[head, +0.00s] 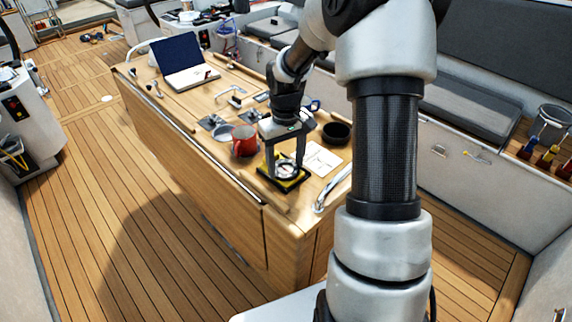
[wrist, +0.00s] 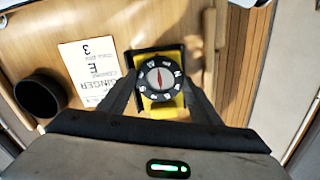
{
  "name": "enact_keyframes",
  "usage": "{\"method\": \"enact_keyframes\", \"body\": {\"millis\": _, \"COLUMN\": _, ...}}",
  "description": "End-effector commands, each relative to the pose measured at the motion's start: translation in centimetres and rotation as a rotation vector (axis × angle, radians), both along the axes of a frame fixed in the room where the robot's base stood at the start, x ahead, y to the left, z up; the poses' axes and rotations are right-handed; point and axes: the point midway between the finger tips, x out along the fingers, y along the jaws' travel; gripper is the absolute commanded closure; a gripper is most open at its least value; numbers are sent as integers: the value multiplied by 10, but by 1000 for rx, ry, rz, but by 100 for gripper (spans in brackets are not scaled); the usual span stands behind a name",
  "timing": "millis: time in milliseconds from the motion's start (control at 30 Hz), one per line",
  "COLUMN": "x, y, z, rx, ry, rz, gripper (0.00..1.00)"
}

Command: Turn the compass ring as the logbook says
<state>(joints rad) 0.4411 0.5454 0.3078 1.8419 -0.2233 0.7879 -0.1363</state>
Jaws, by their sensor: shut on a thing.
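The compass (head: 284,183) sits near the near end of the wooden table, on a yellow and black base. In the wrist view its dark ring (wrist: 174,93) carries white letters around a pale dial with a red needle pointing roughly up the picture. My gripper (wrist: 160,80) points down over it, with one finger at each side, shut on the ring. The fingers partly hide the base's sides. The page also shows in the head view (head: 322,160).
A black round bowl (wrist: 38,95) stands beside the page. A red mug (head: 245,141) stands left of my gripper. A metal rail (head: 333,188) borders the table's near right corner.

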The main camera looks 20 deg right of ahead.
Motion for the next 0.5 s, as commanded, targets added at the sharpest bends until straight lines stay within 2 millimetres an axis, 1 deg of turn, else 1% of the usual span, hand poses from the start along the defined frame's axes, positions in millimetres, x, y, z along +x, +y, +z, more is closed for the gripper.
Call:
{"method": "enact_keyframes", "body": {"millis": 200, "x": 1, "y": 1, "z": -1, "rx": -1, "ry": -1, "rz": -154, "gripper": 64}}
{"method": "enact_keyframes", "body": {"millis": 500, "x": 1, "y": 1, "z": 0, "rx": -1, "ry": -2, "rz": -286, "gripper": 64}}
